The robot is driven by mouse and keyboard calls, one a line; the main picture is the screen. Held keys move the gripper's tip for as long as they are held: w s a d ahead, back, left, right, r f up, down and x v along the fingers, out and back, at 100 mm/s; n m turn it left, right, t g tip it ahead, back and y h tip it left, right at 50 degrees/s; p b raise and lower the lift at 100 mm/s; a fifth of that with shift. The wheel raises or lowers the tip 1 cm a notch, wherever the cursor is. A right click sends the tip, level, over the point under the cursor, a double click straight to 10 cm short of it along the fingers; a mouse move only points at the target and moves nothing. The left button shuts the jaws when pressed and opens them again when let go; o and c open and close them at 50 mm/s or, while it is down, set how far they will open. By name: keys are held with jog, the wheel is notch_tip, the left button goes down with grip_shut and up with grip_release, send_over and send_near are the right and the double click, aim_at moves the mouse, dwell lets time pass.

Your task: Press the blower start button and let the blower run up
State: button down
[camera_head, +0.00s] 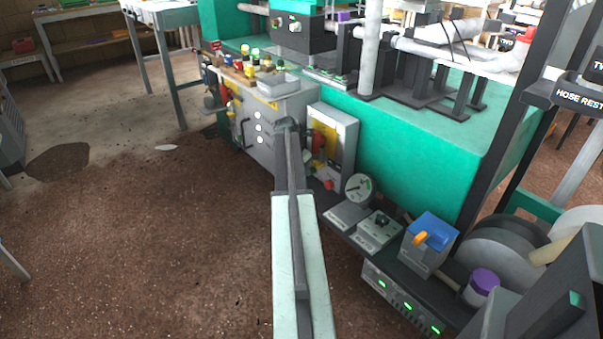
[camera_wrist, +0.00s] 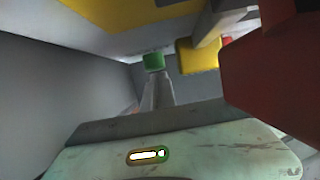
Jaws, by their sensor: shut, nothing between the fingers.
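A green button-like block (camera_wrist: 154,62) shows in the wrist view, just beyond the tips of my gripper (camera_wrist: 157,82). I take it to be the blower start button, but no label is readable. My gripper is shut and empty, and its fingers point at the green block. I cannot tell whether they touch it or whether it is pressed in. In the head view my arm reaches forward to the grey cabinet (camera_head: 262,138), and its dark end hides part of the cabinet's right side. The fingertips are not clear there.
A yellow block (camera_wrist: 200,57) and a large red part (camera_wrist: 275,70) crowd the gripper's right. A grey wall (camera_wrist: 55,80) stands at its left. The floor at left is mostly clear.

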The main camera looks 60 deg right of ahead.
jog(key=shift+s+d+r, duration=0.15)
jog(key=shift+s+d, duration=0.05)
jog(key=shift+d, duration=0.35)
jog(key=shift+s+d+r, duration=0.1)
jog(key=shift+s+d, duration=0.1)
jog(key=shift+d, duration=0.45)
jog(key=shift+r, duration=0.15)
jog(key=shift+w+a+r+p, duration=0.25)
jog(key=shift+r+p, duration=0.2)
jog(key=shift+p, duration=0.4)
jog(key=a+p+v, duration=0.1)
jog(key=p+v, duration=0.5)
jog(key=v, duration=0.1)
jog(key=shift+w+f, duration=0.2)
jog(key=shift+w, duration=0.1)
jog(key=shift+a, duration=0.2)
jog(key=shift+w, duration=0.15)
